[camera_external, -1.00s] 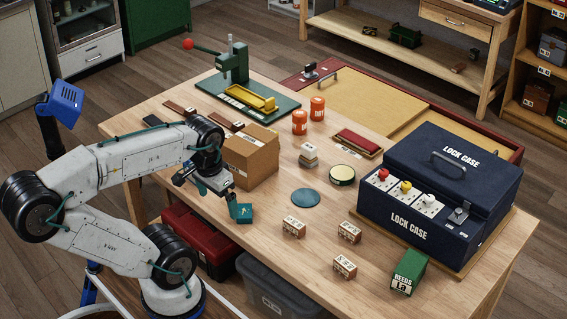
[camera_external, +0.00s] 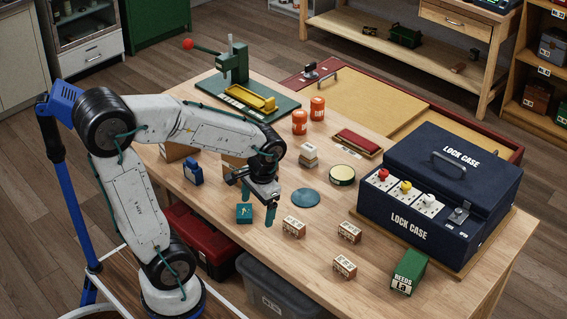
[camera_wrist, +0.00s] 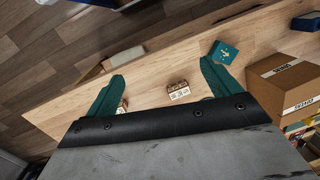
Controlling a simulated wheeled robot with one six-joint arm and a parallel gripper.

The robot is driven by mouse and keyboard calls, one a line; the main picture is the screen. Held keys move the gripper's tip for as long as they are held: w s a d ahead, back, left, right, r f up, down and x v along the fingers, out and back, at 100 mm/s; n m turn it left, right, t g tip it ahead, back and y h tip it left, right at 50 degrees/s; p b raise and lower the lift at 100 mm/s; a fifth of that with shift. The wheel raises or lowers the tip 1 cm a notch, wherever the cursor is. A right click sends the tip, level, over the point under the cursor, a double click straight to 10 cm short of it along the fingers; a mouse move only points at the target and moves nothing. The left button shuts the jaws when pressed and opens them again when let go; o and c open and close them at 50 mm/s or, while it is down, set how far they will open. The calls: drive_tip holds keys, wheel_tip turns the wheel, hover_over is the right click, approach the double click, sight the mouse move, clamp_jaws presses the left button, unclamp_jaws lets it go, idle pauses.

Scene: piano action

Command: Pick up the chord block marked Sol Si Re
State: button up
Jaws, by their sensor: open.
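Three small wooden chord blocks stand on the table's front half: one at left (camera_external: 293,228), one at right (camera_external: 349,232) and one nearer the front (camera_external: 345,266). Their pale labels are too small to read, so I cannot tell which is Sol Si Re. My gripper (camera_external: 258,204) hangs above the table, left of the left block, with teal fingers apart and nothing between them. In the wrist view one block (camera_wrist: 178,90) shows in the gap between the fingers, below them, and another (camera_wrist: 122,106) is partly hidden by the left finger.
A teal block (camera_external: 244,213) lies just left of my gripper. A cardboard box (camera_wrist: 288,84) shows at right in the wrist view. A blue disc (camera_external: 306,198) lies behind the blocks. A green reeds box (camera_external: 408,272) and the navy lock case (camera_external: 440,185) stand to the right.

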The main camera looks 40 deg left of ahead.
sight(350, 228)
drive_tip(key=w+d+f+t, duration=0.1)
drive_tip(key=w+d+f, duration=0.2)
drive_tip(key=w, duration=0.3)
drive_tip(key=w+d+f+t, duration=0.1)
drive_tip(key=w+d+f, duration=0.2)
drive_tip(key=w+f, duration=0.3)
drive_tip(key=w+d+f+t, duration=0.1)
drive_tip(key=w+d+f, duration=0.3)
drive_tip(key=w, duration=0.2)
drive_tip(key=shift+w+f, duration=0.1)
drive_tip(key=shift+f, duration=0.15)
drive_tip(key=w+f, duration=0.2)
drive_tip(key=w+d+f+n+t+h, duration=0.1)
drive_tip(key=w, duration=0.2)
drive_tip(key=w+d+f+t, duration=0.1)
drive_tip(key=w+f, duration=0.1)
drive_tip(key=w, duration=0.1)
drive_tip(key=shift+d+f+n, duration=0.15)
drive_tip(key=shift+f+n, duration=0.15)
drive_tip(key=shift+c, duration=0.3)
drive_tip(key=c, duration=1)
